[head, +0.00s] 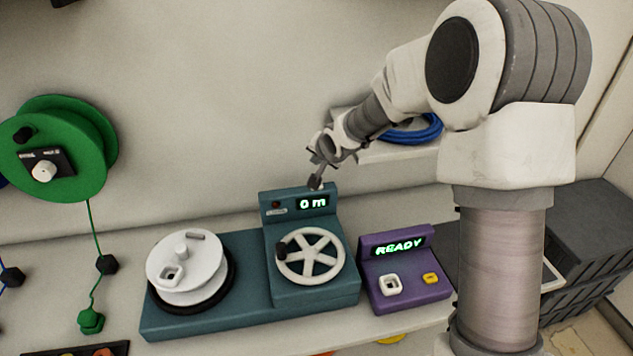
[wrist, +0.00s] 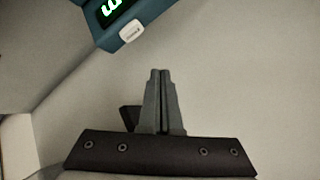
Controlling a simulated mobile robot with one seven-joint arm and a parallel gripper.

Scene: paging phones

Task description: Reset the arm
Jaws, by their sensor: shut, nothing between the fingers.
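My gripper (head: 316,182) hangs in the head view just above the top of the teal winding machine (head: 207,320), near its display, which reads "0 m" (head: 313,203). In the wrist view my gripper (wrist: 160,74) is shut, its two fingers together with nothing between them. Beyond the fingertips is plain pale surface. A corner of the teal machine's display housing (wrist: 150,15) shows at the top of the wrist view, with a white label on it. My arm reaches in from the right of the head view.
The machine carries a white spool (head: 187,262) and a spoked handwheel (head: 310,257). A purple box (head: 411,292) reading "READY" stands to its right. A green reel (head: 85,130) hangs at left. A blue cable coil (head: 420,135) lies on a shelf behind my arm. Dark crates (head: 600,240) stand at right.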

